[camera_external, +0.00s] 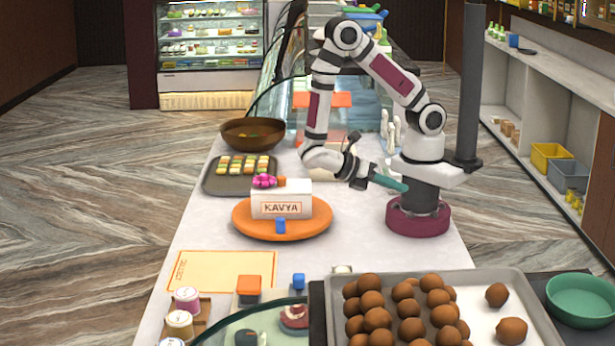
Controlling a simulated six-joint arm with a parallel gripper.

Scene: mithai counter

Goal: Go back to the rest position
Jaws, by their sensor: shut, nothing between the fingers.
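My gripper (401,186) has teal fingers and is shut and empty. It hangs above the white counter (358,235), close in front of my arm's own base, and points to the right. My arm rises from the base, bends over to the left and folds back down to the gripper. The gripper touches no object that I can see. A white box marked KAVYA (281,206) stands to its left on a round orange board (246,219).
A tray of sweets (212,185) and a brown bowl (253,134) are at the back left. A metal tray (535,312) of brown balls and a green bowl (581,300) are at the front right. A dark post (469,90) stands behind my base.

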